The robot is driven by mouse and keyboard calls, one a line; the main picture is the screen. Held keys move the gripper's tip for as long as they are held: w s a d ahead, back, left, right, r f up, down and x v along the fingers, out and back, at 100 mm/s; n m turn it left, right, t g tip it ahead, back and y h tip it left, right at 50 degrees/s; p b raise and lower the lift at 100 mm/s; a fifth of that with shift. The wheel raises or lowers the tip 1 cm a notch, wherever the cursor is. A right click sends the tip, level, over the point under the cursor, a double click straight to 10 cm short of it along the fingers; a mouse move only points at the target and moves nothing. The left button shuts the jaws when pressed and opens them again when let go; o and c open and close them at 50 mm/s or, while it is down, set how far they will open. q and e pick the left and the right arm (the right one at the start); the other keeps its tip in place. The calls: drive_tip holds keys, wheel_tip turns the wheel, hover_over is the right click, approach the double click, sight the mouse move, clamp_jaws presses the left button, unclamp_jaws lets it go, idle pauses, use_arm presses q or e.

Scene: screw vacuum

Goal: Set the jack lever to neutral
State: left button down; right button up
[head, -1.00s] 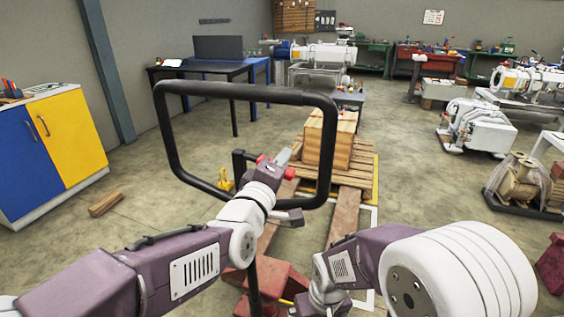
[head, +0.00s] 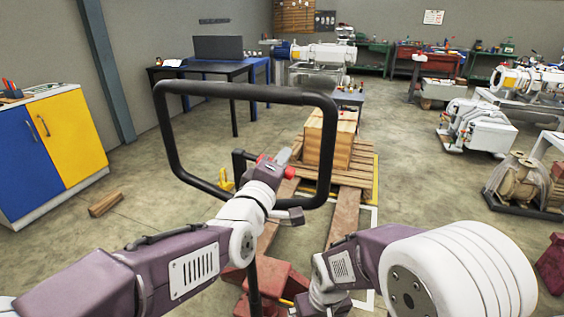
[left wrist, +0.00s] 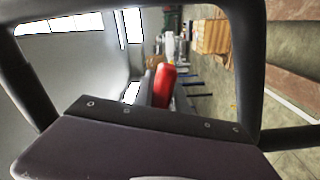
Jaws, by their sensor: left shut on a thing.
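The pallet jack's black loop handle (head: 245,90) stands upright in the middle of the head view. My left gripper (head: 284,165) is inside the loop, at the handle's post, and is shut on the jack lever, which shows as small red parts (head: 289,172) at the fingertips. The exact lever position is hard to tell. In the left wrist view, a red piece (left wrist: 163,85) stands just past the gripper's edge, with the black handle (left wrist: 245,60) framing it. My right arm reaches down at the bottom right; its fingers are out of view.
A wooden crate (head: 322,140) sits on a pallet (head: 350,175) beyond the handle. The jack's red body (head: 275,280) is below. A blue and yellow cabinet (head: 50,150) stands left, with a wood block (head: 104,204) on the floor.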

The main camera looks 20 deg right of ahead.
use_arm(q)
wheel_tip(320, 180, up, 3)
drive_tip(key=n+b, duration=0.1)
drive_tip(key=n, duration=0.2)
drive_tip(key=shift+f+b, duration=0.2)
drive_tip(key=shift+b, duration=0.15)
drive_tip(key=c, duration=1.3)
unclamp_jaws()
drive_tip(key=shift+a, duration=0.1)
drive_tip(key=v, duration=0.9)
